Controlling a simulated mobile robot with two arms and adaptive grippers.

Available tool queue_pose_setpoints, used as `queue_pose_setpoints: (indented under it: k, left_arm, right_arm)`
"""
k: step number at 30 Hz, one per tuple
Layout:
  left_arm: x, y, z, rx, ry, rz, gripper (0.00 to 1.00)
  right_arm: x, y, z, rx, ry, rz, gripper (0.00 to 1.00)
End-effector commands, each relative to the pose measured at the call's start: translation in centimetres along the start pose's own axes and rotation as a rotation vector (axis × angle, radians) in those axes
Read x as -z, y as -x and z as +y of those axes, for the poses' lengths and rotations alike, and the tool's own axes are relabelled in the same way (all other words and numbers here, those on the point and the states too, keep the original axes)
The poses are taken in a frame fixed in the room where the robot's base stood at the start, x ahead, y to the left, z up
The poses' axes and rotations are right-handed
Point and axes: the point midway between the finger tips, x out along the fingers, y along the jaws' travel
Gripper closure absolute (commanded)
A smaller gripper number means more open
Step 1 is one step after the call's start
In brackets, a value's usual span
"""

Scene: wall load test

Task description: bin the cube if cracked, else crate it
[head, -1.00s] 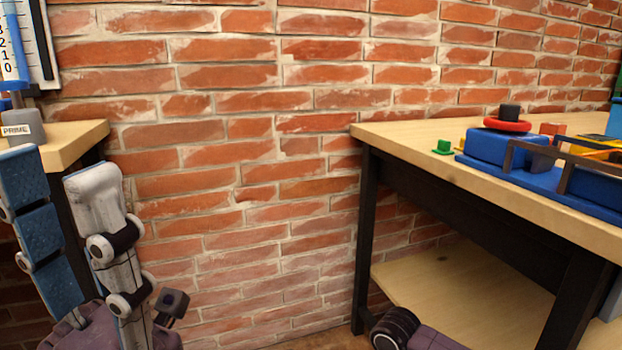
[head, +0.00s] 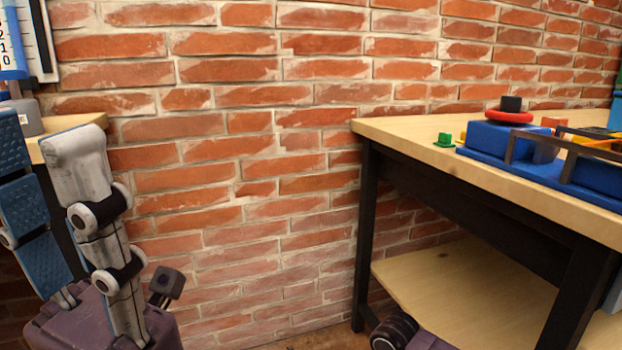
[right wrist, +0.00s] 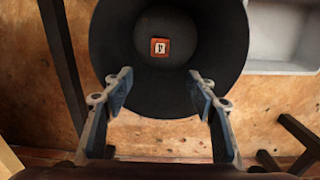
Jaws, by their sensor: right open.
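In the right wrist view a small red-brown cube (right wrist: 160,47) with a pale label and dark mark lies on the floor of a round black bin (right wrist: 110,45). A crack cannot be made out at this size. My right gripper (right wrist: 159,75) is open and empty, its two blue-padded fingers apart over the bin's near rim. A grey crate (right wrist: 285,38) stands right of the bin, partly cut off.
A wooden workbench (head: 400,128) on the right carries a blue fixture (head: 485,137), a red ring (head: 508,117) and a small green piece (head: 445,140). Another wooden table (head: 80,120) and a scale board (head: 35,40) are at left.

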Motion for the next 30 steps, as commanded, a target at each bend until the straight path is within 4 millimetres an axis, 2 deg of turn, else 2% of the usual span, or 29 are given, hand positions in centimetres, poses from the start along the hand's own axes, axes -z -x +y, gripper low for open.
queue_pose_setpoints:
  k: [4, 7, 15, 21, 24, 30]
  left_arm:
    - [0.1, 0.0, -0.1, 0.001, -0.001, 0.001, 0.6]
    - [0.0, 0.0, 0.0, 0.001, 0.0, 0.0, 0.6]
    - [0.0, 0.0, 0.0, 0.0, 0.0, 0.0, 0.6]
    - [0.0, 0.0, 0.0, 0.0, 0.0, 0.0, 0.6]
    - [0.0, 0.0, 0.0, 0.0, 0.0, 0.0, 0.6]
    - [0.0, 0.0, 0.0, 0.0, 0.0, 0.0, 0.6]
  right_arm:
    - [0.0, 0.4, 0.0, 0.0, 0.0, 0.001, 0.48]
    - [0.1, 1.7, 0.1, -0.002, 0.001, 0.004, 0.48]
    - [0.1, 7.4, 0.1, -0.003, 0.001, 0.005, 0.48]
    - [0.1, 10.7, 0.0, -0.001, 0.001, 0.002, 0.48]
    - [0.1, 11.6, 0.0, -0.001, 0.001, 0.002, 0.48]
    - [0.0, 12.0, 0.0, 0.0, 0.0, -0.001, 0.48]
